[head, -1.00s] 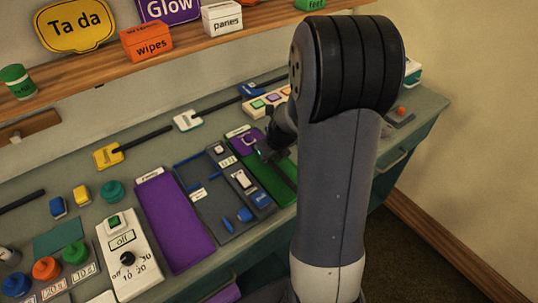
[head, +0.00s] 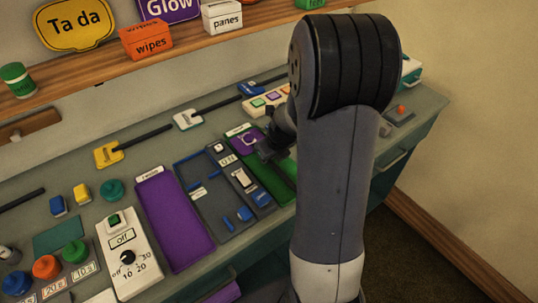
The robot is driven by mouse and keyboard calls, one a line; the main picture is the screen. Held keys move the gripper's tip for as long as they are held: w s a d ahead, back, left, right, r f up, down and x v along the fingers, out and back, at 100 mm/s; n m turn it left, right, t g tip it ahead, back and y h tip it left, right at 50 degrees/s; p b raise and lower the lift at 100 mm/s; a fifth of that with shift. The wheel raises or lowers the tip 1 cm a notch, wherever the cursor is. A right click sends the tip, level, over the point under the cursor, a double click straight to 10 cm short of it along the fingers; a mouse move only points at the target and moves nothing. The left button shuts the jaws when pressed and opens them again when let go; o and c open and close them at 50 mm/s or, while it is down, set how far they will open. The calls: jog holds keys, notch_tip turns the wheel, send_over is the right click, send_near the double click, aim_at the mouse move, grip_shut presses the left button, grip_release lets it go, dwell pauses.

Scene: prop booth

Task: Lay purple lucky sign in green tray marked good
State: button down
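The green tray (head: 272,182) lies on the counter just left of my arm, with a small label at its far end that is too small to read. A flat purple piece (head: 242,146) lies at the far end of this tray. It may be the lucky sign, but no lettering on it can be read. My gripper (head: 266,153) is low over the tray, close to the right of the purple piece. The fingers are dark and small, so I cannot tell whether they touch it or are open.
A grey compartment tray (head: 220,190) with blue and white pieces and a purple tray (head: 175,218) lie left of the green tray. A white dial box (head: 128,262) stands farther left. A shelf (head: 150,67) above carries a Glow sign (head: 168,8) and boxes.

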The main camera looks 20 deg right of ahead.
dwell(0.5)
jog(key=c, duration=1.2)
grip_release()
jog(key=shift+p, duration=0.3)
notch_tip(320, 180, up, 8)
jog(key=p, duration=0.8)
jog(key=shift+f, duration=0.15)
notch_tip(320, 180, down, 7)
jog(key=b, duration=0.7)
jog(key=shift+f+b, duration=0.2)
jog(key=shift+b, duration=0.2)
